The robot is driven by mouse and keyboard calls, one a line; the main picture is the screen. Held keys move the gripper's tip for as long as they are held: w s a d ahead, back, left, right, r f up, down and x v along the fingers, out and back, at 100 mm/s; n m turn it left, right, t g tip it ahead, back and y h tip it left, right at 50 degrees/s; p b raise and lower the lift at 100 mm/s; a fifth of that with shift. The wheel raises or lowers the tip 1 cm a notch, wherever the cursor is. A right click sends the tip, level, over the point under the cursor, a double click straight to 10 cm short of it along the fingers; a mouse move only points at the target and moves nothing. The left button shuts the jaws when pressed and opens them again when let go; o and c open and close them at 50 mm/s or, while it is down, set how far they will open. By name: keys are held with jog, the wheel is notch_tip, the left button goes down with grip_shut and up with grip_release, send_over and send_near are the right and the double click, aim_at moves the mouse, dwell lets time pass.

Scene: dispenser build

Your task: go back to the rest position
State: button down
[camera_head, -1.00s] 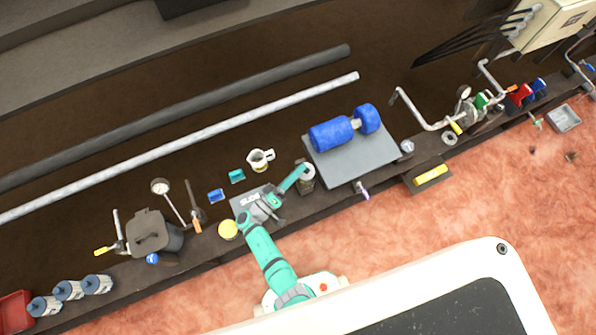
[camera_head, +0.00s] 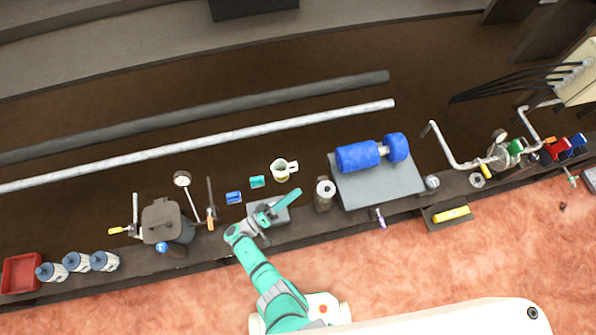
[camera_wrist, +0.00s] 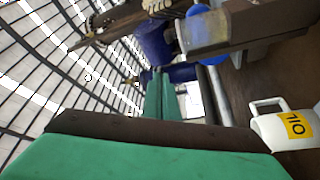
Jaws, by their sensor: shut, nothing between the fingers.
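My gripper (camera_head: 294,194) is at the end of my teal arm, over the middle of the dark bench. Its teal fingers are together and empty, and they also show closed in the wrist view (camera_wrist: 160,80). A grey block (camera_head: 280,214) lies partly hidden under the wrist.
A white jug (camera_head: 282,171) stands behind the gripper; its "OIL" label shows in the wrist view (camera_wrist: 295,124). A blue motor (camera_head: 357,156) sits on a grey plate (camera_head: 385,187) to the right. A dark pot (camera_head: 165,222) stands left. Reddish floor lies in front.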

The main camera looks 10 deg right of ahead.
jog(key=s+d+f+n+g+y, duration=0.2)
jog(key=s+f+g+y, duration=0.2)
jog(key=s+f+y, duration=0.95)
jog(key=s+a+f, duration=0.2)
jog(key=s+a, duration=0.2)
jog(key=s, duration=0.5)
notch_tip(320, 180, up, 43)
jog(key=s+m+t+y, duration=0.1)
jog(key=t+y, duration=0.3)
jog(key=t, duration=0.6)
jog(key=shift+s+a+m, duration=0.4)
jog(key=shift+a+m, duration=0.05)
jog(key=shift+m, duration=0.15)
